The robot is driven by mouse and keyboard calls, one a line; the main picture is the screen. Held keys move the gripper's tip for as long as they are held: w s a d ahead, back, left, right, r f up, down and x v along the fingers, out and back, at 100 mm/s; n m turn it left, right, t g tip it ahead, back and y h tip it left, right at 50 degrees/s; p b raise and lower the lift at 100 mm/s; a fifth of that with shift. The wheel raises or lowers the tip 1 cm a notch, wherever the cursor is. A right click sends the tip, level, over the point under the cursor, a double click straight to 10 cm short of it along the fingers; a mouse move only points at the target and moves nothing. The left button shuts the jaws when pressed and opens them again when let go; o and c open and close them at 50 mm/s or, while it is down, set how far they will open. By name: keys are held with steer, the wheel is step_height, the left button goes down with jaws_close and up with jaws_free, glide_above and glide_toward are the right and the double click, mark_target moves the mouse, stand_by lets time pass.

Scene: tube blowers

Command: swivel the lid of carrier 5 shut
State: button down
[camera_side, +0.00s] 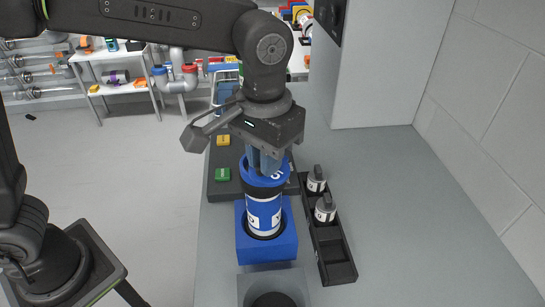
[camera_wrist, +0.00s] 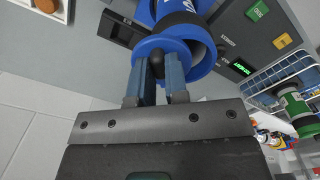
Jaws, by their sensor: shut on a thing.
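Carrier 5 (camera_side: 264,213) is a blue and white cylinder standing upright in a blue square block (camera_side: 286,246). Its blue top shows the number 5 in the side view. In the wrist view, the blue lid (camera_wrist: 150,47) has a dark knob and lies off-centre against the carrier's blue round end (camera_wrist: 205,50), so it looks swung partly aside. How much of the mouth is uncovered is hard to tell. My gripper (camera_wrist: 157,66) is shut on the lid's knob, one finger on each side. In the side view, my gripper (camera_side: 263,168) points down at the carrier's top and hides part of the lid.
A black rack (camera_side: 337,262) with two small white and black cylinders (camera_side: 325,210) stands to the right. A dark panel with green (camera_side: 222,174) and yellow (camera_side: 223,140) buttons lies behind on the left. A grey block with a dark hole (camera_side: 272,280) is in front. The table's right side is clear.

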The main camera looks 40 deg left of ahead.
steer(key=m, duration=0.1)
steer(key=a+m, duration=0.1)
steer(key=m, duration=0.2)
steer(key=shift+w+a+m, duration=0.25)
steer(key=shift+a+m, duration=0.05)
steer(key=shift+a, duration=0.05)
steer(key=shift+w+a+m, duration=0.2)
steer(key=shift+a+m, duration=0.1)
steer(key=shift+m, duration=0.65)
steer(key=shift+w+a+m, duration=0.2)
steer(key=shift+a+m, duration=0.1)
steer(key=shift+m, duration=0.65)
steer(key=c, duration=1.1)
jaws_free()
step_height(320, 180, up, 14)
steer(key=shift+f, duration=0.1)
